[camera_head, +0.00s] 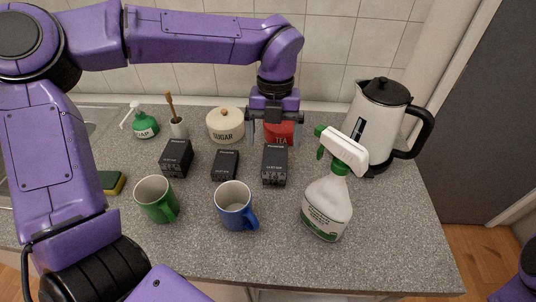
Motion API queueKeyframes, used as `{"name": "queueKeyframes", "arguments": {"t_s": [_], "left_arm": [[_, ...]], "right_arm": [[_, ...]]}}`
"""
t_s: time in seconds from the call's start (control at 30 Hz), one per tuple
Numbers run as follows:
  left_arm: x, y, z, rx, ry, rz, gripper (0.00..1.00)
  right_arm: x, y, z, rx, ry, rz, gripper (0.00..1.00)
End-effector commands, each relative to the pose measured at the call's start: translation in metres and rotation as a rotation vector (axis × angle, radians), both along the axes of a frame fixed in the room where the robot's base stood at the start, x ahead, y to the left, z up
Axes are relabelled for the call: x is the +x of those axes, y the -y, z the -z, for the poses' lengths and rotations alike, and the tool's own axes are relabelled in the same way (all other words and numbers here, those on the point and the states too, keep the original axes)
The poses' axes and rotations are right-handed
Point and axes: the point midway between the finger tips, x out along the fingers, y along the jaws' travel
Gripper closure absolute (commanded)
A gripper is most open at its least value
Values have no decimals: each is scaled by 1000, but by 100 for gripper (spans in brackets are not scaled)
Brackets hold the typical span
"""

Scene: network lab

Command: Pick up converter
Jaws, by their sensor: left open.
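Three black box-shaped devices, which look like converters, stand in a row on the grey counter: a left box (176,158), a smaller middle box (225,166) and a right box (275,166). Their small white print is too small to read surely. My left gripper (273,138) is open, pointing down with nothing held. Its fingers appear just behind and above the right box, in front of a red canister (279,132), which they partly hide. I cannot tell their exact height. My right gripper is out of view.
A green mug (155,197) and blue mug (233,203) stand in front of the boxes. A spray bottle (328,205) and kettle (377,125) stand right. Behind are a sugar jar (226,125), soap bottle (145,125) and brush holder (179,128). The front right counter (390,240) is clear.

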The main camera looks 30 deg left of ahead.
Motion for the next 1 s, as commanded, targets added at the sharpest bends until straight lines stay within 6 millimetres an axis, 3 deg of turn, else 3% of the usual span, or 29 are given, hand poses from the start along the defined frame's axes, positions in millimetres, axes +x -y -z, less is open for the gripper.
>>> {"name": "queueKeyframes", "arguments": {"t_s": [0.4, 0.63, 0.67, 0.8, 0.87, 1.0], "left_arm": [[4, 4, 59, -1, -1, -3, 6], [4, 4, 64, -2, 2, -3, 6], [4, 4, 64, -2, 2, -3, 10], [4, 4, 64, -2, 2, -3, 55], [4, 4, 64, -2, 2, -3, 72], [4, 4, 63, -2, 3, -3, 72]], "right_arm": [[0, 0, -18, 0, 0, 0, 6], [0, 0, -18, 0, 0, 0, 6], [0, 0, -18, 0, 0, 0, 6], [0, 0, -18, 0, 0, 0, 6], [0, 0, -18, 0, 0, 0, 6], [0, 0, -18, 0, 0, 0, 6]]}}
